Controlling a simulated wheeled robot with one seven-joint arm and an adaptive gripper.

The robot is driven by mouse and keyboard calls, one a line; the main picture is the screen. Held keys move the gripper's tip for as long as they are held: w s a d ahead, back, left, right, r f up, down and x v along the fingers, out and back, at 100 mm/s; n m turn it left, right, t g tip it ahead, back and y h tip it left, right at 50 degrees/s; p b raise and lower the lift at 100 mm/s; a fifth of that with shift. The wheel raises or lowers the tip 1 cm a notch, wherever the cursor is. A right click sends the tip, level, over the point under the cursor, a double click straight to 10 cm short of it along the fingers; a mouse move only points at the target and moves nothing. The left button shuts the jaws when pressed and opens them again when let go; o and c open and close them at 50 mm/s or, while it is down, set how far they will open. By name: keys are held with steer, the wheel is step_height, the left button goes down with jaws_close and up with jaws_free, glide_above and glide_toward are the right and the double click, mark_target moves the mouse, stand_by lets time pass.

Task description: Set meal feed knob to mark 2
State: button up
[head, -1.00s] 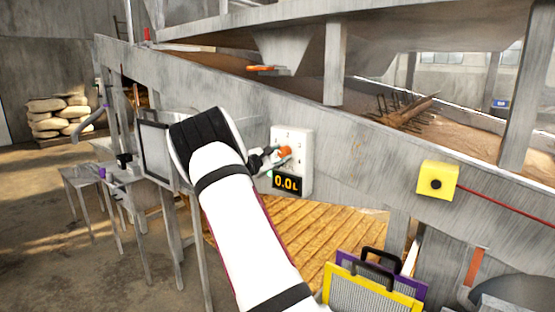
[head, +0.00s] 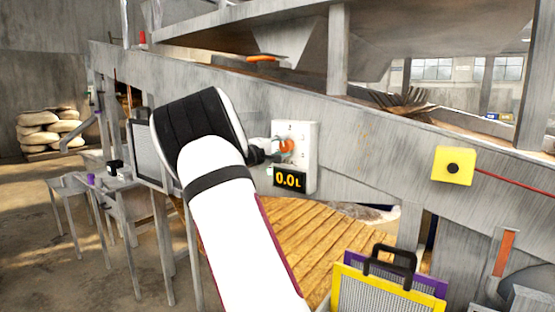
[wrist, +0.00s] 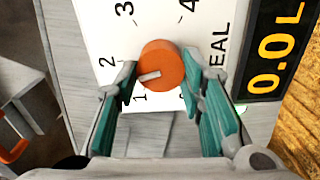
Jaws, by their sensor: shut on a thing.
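The orange meal feed knob (head: 287,146) sits on a white dial panel (head: 307,164) on the sloping grey machine side. In the wrist view, the knob (wrist: 165,59) has a white pointer line, aimed between marks 1 and 2. Marks 3 and 4 show above it, and a mark at its lower right is partly covered. My gripper (wrist: 160,73) is shut on the knob, with one teal-padded finger on each side. In the head view my arm hides most of the gripper. The black display (head: 289,178) under the knob reads 0.0 L in yellow.
A yellow box with a black button (head: 453,167) is on the machine side to the right. Yellow and purple framed screens (head: 388,292) stand below. Grey stands (head: 123,181) are at left. Sacks (head: 48,131) are stacked far left.

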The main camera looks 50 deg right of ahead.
steer(key=shift+f+m+b, duration=0.3)
steer(key=shift+m+b, duration=0.8)
steer(key=shift+b, duration=1.1)
steer(key=shift+s+r+m+b, duration=0.1)
steer(key=shift+m+b, duration=0.2)
steer(key=shift+b, duration=0.2)
steer(key=o, duration=1.1)
steer(key=shift+o, duration=0.2)
steer(key=shift+r, duration=0.1)
steer(key=shift+a, duration=0.1)
steer(key=a, duration=1.1)
steer(key=shift+s+a, duration=0.4)
